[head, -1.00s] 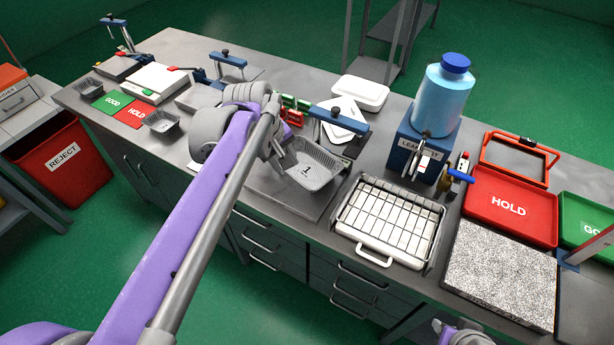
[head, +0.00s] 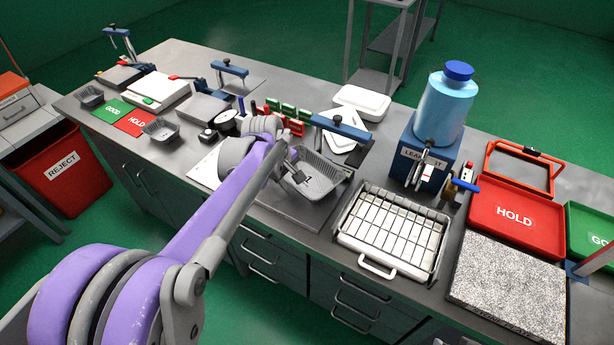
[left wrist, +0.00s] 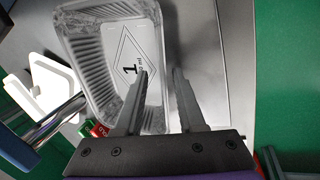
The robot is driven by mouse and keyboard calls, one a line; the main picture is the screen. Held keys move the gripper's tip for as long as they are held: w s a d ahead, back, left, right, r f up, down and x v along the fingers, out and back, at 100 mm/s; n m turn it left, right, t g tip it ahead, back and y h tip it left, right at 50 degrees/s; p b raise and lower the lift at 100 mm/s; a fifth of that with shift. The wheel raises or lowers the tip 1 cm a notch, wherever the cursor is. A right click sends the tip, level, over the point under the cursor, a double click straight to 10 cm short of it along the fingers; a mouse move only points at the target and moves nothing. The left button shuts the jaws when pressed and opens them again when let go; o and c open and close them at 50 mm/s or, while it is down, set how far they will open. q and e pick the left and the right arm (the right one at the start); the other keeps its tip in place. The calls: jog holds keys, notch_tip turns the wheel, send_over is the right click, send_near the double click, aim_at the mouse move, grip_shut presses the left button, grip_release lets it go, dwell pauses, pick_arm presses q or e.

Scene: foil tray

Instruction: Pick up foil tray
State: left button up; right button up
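A silver foil tray (head: 330,173) with ribbed walls sits on a grey plate on the workbench, near the middle of the head view. In the left wrist view the foil tray (left wrist: 82,55) shows a diamond label with a "1" on its floor. My left gripper (head: 298,177) is at the tray's left side. In the left wrist view my left gripper (left wrist: 160,72) is open, its fingers apart, one overlapping the tray's inside and the other beyond its wall. Contact cannot be told. My right gripper is not in view.
A wire rack in a white pan (head: 390,228) stands right of the tray. A blue clamp (head: 340,125) and white lids (head: 361,98) are behind it. The leak test unit (head: 425,155) is at back right. Smaller foil trays (head: 160,130) stand at left.

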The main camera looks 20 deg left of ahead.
pick_arm(q)
jog(key=shift+w+f, duration=0.1)
jog(key=shift+f, duration=0.3)
jog(key=shift+c, duration=0.3)
grip_shut()
jog(key=shift+r, duration=0.1)
